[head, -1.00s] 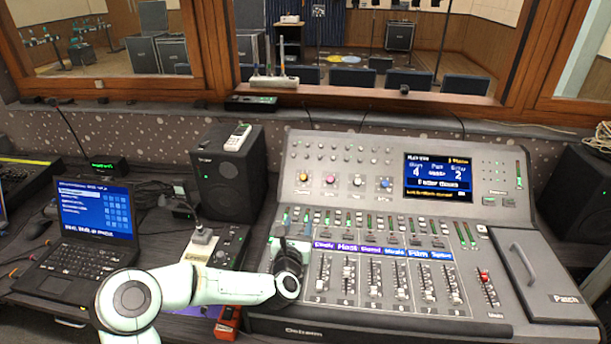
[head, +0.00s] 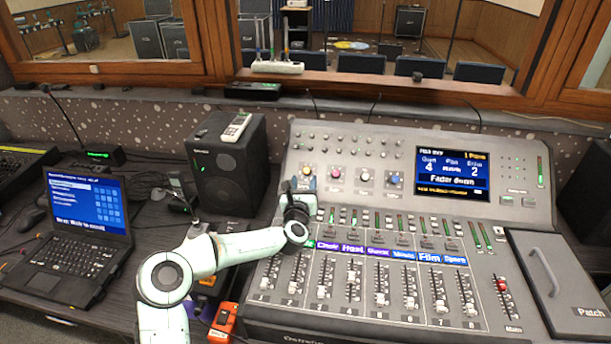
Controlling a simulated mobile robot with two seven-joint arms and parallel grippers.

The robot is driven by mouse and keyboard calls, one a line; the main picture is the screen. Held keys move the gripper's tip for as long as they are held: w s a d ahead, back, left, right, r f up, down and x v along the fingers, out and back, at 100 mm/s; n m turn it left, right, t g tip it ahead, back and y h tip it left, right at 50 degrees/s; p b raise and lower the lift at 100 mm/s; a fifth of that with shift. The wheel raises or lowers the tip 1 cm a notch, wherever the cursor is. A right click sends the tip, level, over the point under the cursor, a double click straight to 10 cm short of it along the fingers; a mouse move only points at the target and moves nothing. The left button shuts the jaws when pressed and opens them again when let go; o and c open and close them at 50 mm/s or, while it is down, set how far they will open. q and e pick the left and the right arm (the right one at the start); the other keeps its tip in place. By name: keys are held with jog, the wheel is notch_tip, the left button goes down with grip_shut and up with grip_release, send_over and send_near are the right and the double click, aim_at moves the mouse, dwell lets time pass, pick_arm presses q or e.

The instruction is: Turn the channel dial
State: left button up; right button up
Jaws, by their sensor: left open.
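A row of round dials sits on the sloped upper panel of the mixing console (head: 512,250): a yellow-capped dial (head: 306,170), a pink one (head: 335,174), a white one (head: 365,177) and a blue one (head: 394,180). No label legible here tells which is the channel dial. My left gripper (head: 303,184) is open, its fingertips just below the yellow-capped dial and partly over it. I cannot tell whether they touch it. The console screen (head: 452,173) reads "Fader down" with the numbers 4 and 2. My right gripper is out of view.
Several faders (head: 350,283) stand in rows below my left gripper, with a red main fader (head: 502,284) at right. A black speaker (head: 228,165) stands left of the console, a laptop (head: 82,238) further left. An orange box (head: 222,322) lies by my forearm.

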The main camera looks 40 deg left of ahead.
aim_at(306, 171)
pick_arm(q)
jog(key=shift+x, duration=2.05)
jog(key=shift+s, duration=0.1)
grip_shut()
